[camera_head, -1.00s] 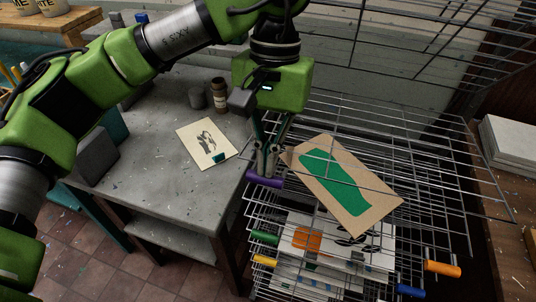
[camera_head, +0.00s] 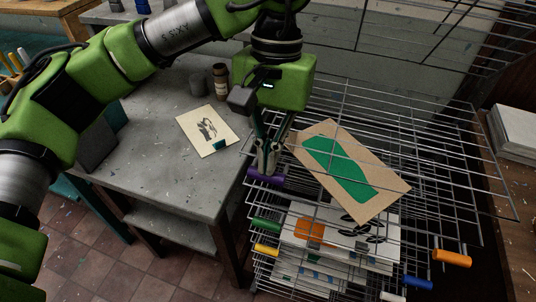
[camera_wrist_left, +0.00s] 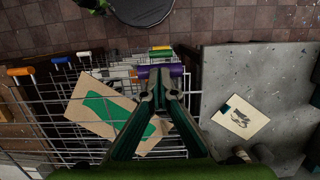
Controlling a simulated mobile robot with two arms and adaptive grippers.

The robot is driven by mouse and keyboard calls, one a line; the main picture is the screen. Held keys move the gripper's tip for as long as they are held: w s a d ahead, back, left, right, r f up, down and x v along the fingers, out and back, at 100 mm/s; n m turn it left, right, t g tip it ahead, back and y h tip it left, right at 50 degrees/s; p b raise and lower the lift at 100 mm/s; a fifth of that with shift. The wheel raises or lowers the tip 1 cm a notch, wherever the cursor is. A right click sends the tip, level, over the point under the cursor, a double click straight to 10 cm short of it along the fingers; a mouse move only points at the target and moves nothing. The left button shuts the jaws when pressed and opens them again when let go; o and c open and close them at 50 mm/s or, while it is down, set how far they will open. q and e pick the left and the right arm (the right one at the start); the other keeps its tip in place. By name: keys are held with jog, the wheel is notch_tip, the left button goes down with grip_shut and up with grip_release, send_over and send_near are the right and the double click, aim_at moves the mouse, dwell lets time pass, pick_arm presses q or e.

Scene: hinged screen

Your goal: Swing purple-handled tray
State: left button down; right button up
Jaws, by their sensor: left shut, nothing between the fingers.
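The purple handle (camera_head: 266,178) is on the front left edge of an upper wire tray (camera_head: 440,160) of the rack. In the left wrist view the purple handle (camera_wrist_left: 175,71) lies across the view just beyond my fingertips. My left gripper (camera_head: 267,167) points down at the handle with its fingers shut and nothing held between them. The fingertips are at or touching the handle; exact contact cannot be told. In the wrist view my left gripper (camera_wrist_left: 160,85) partly covers the handle. My right gripper is not in view.
A brown sheet with a green shape (camera_head: 350,170) lies over the tray wires. Lower trays have green (camera_head: 266,226), yellow (camera_head: 266,249), orange (camera_head: 452,258) and blue (camera_head: 418,283) handles. A grey table (camera_head: 150,165) with a print (camera_head: 208,130) stands at left. Raised wire trays are above.

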pick_arm(q)
jog(key=shift+f+b, duration=1.15)
jog(key=shift+f, duration=0.25)
notch_tip(320, 180, up, 8)
jog(key=w+p, duration=0.1)
jog(key=p, duration=0.5)
jog(key=shift+w+d+p, duration=0.15)
jog(key=shift+d+p, duration=0.1)
jog(key=shift+p, duration=0.05)
